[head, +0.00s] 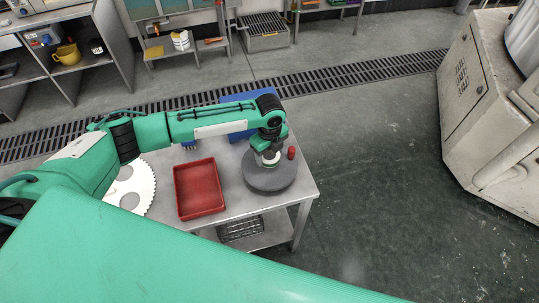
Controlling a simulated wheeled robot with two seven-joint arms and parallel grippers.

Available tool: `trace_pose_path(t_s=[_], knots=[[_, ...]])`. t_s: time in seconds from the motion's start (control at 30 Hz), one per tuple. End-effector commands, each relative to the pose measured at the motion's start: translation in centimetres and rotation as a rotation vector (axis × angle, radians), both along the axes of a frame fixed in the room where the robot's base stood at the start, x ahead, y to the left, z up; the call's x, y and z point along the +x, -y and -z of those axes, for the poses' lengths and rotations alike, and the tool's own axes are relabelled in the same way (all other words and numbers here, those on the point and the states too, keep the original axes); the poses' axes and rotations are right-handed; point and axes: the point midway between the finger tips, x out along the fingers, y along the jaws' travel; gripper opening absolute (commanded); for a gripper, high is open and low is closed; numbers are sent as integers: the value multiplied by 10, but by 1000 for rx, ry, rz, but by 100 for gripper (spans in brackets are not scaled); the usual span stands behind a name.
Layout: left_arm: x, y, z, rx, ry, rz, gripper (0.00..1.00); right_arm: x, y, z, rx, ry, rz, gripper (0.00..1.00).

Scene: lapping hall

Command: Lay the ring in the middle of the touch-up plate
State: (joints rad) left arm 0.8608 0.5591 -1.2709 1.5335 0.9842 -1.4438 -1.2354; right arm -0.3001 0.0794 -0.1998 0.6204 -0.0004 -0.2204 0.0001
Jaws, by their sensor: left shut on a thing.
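The touch-up plate (272,182) is a thick dark grey disc on the right part of the metal table. My left arm reaches in from the left, and my left gripper (268,154) points down over the middle of the plate. It is shut on a small pale thing, seemingly the ring (271,160), mostly hidden by the gripper. I cannot tell whether the ring touches the plate or hangs just above it. My right gripper is not in view.
A red tray (200,190) stands left of the plate. A white toothed disc (138,187) lies further left. A small red cylinder (291,153) stands close behind the plate. A blue box (238,133) is partly hidden behind my arm. The table (306,187) ends right of the plate.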

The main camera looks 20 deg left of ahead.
Motion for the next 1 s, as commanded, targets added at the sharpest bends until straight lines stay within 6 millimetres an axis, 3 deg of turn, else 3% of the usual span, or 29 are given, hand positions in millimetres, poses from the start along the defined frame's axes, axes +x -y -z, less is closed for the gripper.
trace_pose_path(t_s=[0.2, 0.57, 0.6, 0.7, 1.0], knots=[[0, 0, 25, -1, -1, -1, 33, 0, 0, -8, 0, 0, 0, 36], [0, 0, 29, -1, 0, -1, 33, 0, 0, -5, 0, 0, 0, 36], [0, 0, 29, 0, 0, -1, 67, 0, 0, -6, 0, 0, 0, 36], [0, 0, 29, 0, 0, 0, 84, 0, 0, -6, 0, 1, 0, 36], [0, 0, 27, -1, 1, -1, 84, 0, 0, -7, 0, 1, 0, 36]])
